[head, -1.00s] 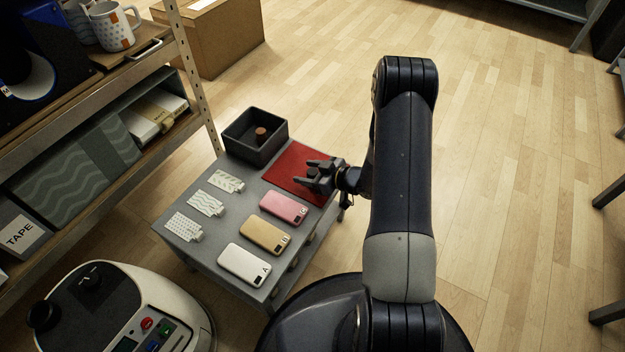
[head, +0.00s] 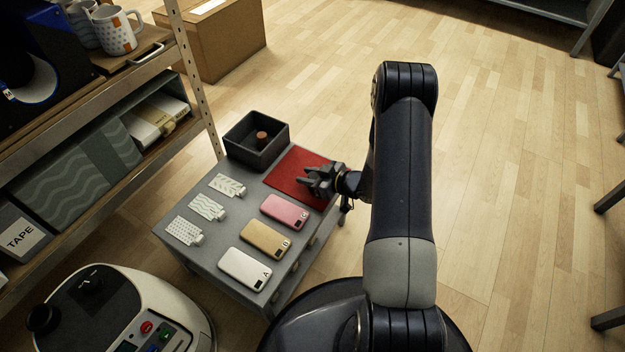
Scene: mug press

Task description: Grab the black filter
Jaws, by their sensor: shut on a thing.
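My gripper (head: 309,178) is low over the right part of the red mat (head: 287,177) on the grey table. Its dark jaws are shut on a small dark thing, seemingly the black filter (head: 314,175). The fingers hide most of it, and its outline is hard to tell from them. I cannot tell whether it touches the mat.
A black open box (head: 257,140) with a brown knob-like piece stands behind the mat. Pink (head: 285,212), tan (head: 266,238) and white (head: 245,268) phone cases lie in front, beside several patterned white pieces (head: 207,207). A metal shelf (head: 185,60) rises at left.

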